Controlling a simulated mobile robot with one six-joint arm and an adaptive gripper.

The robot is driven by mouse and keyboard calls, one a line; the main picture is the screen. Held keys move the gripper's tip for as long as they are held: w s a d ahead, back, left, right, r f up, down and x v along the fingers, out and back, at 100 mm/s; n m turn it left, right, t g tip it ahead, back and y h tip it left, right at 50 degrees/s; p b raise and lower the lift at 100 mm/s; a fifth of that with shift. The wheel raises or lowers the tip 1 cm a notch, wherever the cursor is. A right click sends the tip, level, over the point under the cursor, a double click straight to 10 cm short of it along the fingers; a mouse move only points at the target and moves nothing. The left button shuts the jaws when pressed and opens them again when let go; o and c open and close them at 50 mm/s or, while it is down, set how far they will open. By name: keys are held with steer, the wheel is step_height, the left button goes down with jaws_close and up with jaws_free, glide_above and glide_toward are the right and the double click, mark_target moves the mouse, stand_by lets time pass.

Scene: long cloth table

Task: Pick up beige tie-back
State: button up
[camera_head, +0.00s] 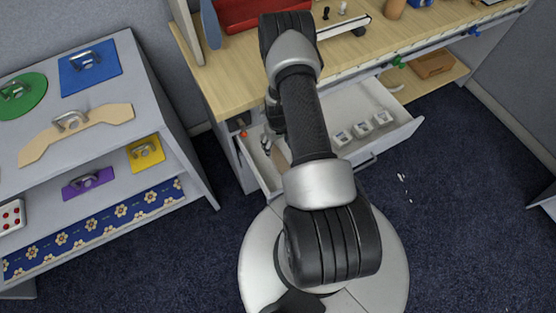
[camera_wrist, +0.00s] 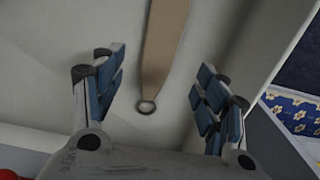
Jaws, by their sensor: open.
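The beige tie-back (camera_wrist: 164,45) is a flat strip with a small metal ring at its near end. In the wrist view it lies in a pale drawer, running away from my gripper. A bit of beige (camera_head: 282,152) beside my arm in the head view looks like the same strip; most of it is hidden. My gripper (camera_wrist: 161,64) is open, its blue-padded fingers on either side of the strip and ring, apart from both. In the head view my gripper is mostly hidden behind my arm, over the left part of the open drawer (camera_head: 397,140).
Several small white boxes (camera_head: 362,129) stand in the drawer's right part. The wooden worktop (camera_head: 400,45) with a red tray (camera_head: 262,12) is above it. A grey shelf unit (camera_head: 165,100) with handled templates, including a beige one (camera_head: 100,120), stands at left.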

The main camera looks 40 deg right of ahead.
mark_target(278, 157)
step_height(278, 157, down, 8)
steer(key=b, duration=0.2)
steer(key=shift+s+b, duration=0.1)
steer(key=shift+b, duration=0.2)
steer(key=shift+r, duration=0.15)
steer(key=shift+c, duration=0.6)
steer(key=c, duration=1.1)
